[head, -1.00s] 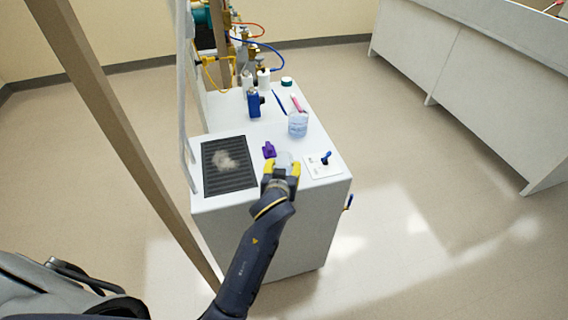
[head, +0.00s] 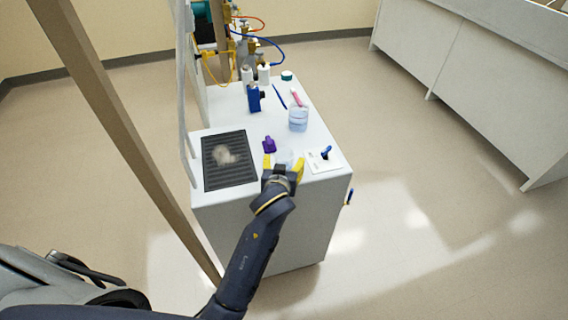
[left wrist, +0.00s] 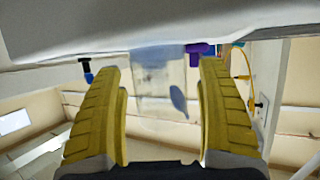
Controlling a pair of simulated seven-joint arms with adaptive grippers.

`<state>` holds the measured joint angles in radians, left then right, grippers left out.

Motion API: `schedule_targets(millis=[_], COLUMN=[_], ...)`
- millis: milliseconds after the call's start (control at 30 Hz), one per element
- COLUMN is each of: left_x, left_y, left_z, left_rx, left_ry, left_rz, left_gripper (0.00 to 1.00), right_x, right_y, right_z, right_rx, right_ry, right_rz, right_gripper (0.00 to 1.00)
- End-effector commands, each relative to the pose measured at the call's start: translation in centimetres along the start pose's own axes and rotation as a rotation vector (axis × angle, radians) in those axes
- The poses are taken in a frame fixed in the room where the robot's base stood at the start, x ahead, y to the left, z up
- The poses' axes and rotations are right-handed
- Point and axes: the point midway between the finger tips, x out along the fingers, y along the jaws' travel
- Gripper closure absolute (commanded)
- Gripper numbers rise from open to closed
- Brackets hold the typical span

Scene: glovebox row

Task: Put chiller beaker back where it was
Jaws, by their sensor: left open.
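A clear beaker (head: 284,157) stands near the front edge of the white bench top (head: 227,204). My left gripper (head: 284,167) is open, with one yellow finger on either side of it. In the left wrist view the clear beaker (left wrist: 150,101) shows between the two spread fingers (left wrist: 162,112), with small gaps beside it. A dark blue oval shows on or through its wall. A second beaker with bluish contents (head: 298,121) stands farther back. I cannot tell which beaker is the chiller beaker. My right gripper is not in view.
A dark ribbed mat (head: 229,180) with a pale patch lies at left. A purple item (head: 269,144) and a white plate with a blue knob (head: 324,161) flank the gripper. Bottles, including a blue one (head: 254,98), and valve plumbing stand behind. A brown post (head: 115,130) rises at left.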

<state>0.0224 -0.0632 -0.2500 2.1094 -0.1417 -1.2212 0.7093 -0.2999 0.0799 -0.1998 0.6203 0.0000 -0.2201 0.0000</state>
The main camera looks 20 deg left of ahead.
Motion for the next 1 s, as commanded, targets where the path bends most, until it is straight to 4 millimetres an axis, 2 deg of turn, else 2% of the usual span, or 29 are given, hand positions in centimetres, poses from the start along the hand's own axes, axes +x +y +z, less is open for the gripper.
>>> schedule_targets(millis=[167, 400, 600, 1000], left_x=[-1.3, -4.7, -6.8, -7.6], left_y=[0.1, 0.0, 0.0, 0.0], left_z=[-0.2, -0.2, -0.2, -0.2], left_rx=[-0.004, -0.003, -0.002, 0.000], left_ry=[0.001, 0.000, 0.001, 0.001], left_rz=[0.002, 0.001, 0.001, 0.000], left_gripper=[0.26, 0.26, 0.26, 0.26], right_x=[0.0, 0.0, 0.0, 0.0], right_y=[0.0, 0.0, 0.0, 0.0], right_z=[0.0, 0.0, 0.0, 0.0], right_rx=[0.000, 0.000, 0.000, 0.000], right_ry=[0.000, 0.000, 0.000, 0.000], right_rz=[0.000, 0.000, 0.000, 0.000], right_gripper=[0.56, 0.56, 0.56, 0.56])
